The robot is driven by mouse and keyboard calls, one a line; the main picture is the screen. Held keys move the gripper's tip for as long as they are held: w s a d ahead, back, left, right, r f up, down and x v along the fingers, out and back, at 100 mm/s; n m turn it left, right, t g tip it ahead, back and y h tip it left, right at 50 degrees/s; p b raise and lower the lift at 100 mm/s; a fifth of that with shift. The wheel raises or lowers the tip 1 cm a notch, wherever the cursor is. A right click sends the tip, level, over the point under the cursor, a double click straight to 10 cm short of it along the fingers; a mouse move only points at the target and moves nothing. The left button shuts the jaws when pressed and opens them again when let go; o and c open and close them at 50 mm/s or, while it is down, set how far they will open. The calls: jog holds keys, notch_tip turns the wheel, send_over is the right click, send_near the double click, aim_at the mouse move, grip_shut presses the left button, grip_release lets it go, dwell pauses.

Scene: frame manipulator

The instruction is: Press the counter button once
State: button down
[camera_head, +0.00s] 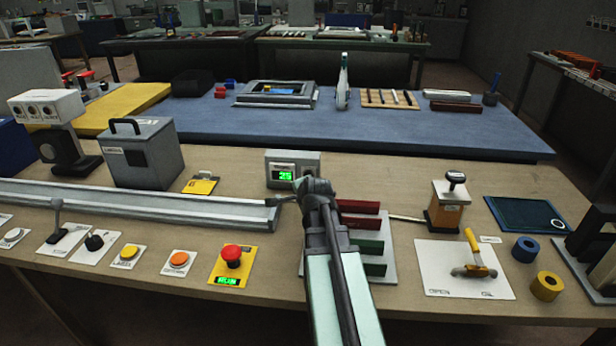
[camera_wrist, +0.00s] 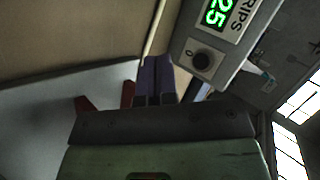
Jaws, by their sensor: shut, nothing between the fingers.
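The counter is a grey box (camera_head: 293,160) with a green lit display that reads 25, standing on the wooden bench behind my wrist. In the wrist view the counter (camera_wrist: 229,48) is at the upper right, turned on its side, with a round black button or knob (camera_wrist: 202,60) beside a small 0. My gripper (camera_wrist: 156,62) shows there as two dark fingers pressed together, empty, left of and below that round part. I cannot tell the depth gap between them.
A rack of red and green bars (camera_head: 367,246) lies right of my arm. A grey rail (camera_head: 130,203) runs along the left. Several front panels include an orange button (camera_head: 179,259) and a red mushroom button (camera_head: 232,255). A stamp-like device (camera_head: 449,205) stands to the right.

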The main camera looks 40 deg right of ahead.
jog(key=w+d, duration=0.5)
jog(key=shift+d, duration=0.3)
dwell(1.8)
jog(key=shift+w+d, duration=0.3)
jog(key=shift+w+d, duration=0.3)
dwell(0.9)
jog(key=shift+s+a, duration=0.6)
jog(key=shift+s+a, duration=1.65)
jog(key=shift+a, duration=0.25)
